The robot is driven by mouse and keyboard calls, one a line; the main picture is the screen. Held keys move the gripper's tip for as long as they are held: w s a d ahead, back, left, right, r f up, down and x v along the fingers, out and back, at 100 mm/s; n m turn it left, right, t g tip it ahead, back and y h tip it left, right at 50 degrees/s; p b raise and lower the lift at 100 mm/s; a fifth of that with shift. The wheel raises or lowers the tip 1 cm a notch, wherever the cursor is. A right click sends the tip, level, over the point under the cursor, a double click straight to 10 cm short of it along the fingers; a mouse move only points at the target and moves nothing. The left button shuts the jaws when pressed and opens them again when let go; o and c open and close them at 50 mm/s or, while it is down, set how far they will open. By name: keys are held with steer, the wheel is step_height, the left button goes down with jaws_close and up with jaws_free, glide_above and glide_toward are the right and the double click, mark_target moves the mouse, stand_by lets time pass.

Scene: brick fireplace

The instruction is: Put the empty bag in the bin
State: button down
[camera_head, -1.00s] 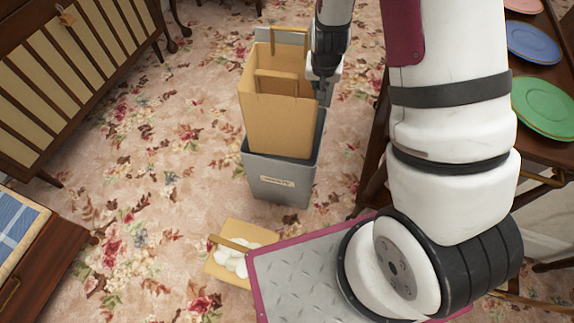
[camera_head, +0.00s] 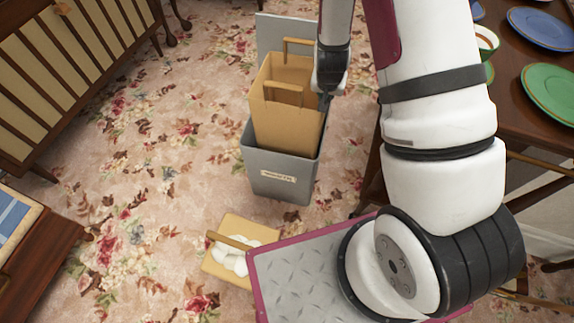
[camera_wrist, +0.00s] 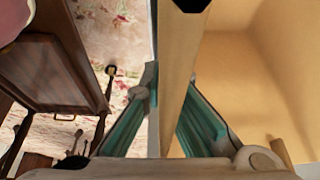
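The tan empty bag (camera_head: 288,125) stands upright with two handles and its lower part inside the grey bin (camera_head: 283,180). The bin's front wall hides the bag's base, so I cannot tell whether it touches the bottom. The bin's grey lid (camera_head: 268,33) stands open behind it. My gripper (camera_head: 325,101) is at the bag's upper right rim. In the wrist view my gripper (camera_wrist: 168,95) has a teal finger on each side of the bag's wall (camera_wrist: 178,60), shut on it. The bag's bare inside shows at the right.
A second tan bag (camera_head: 213,262) with white round things (camera_head: 233,262) lies on the flowered carpet in front of the bin. A dark wooden table (camera_head: 540,140) with plates stands right. A slatted cabinet (camera_head: 50,80) stands left. Carpet left of the bin is clear.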

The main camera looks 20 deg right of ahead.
steer(key=shift+f+b, duration=0.8)
steer(key=shift+f, duration=0.65)
steer(key=c, duration=1.7)
jaws_free()
steer(key=shift+r, duration=0.1)
steer(key=v, duration=1.2)
steer(key=shift+w, duration=0.1)
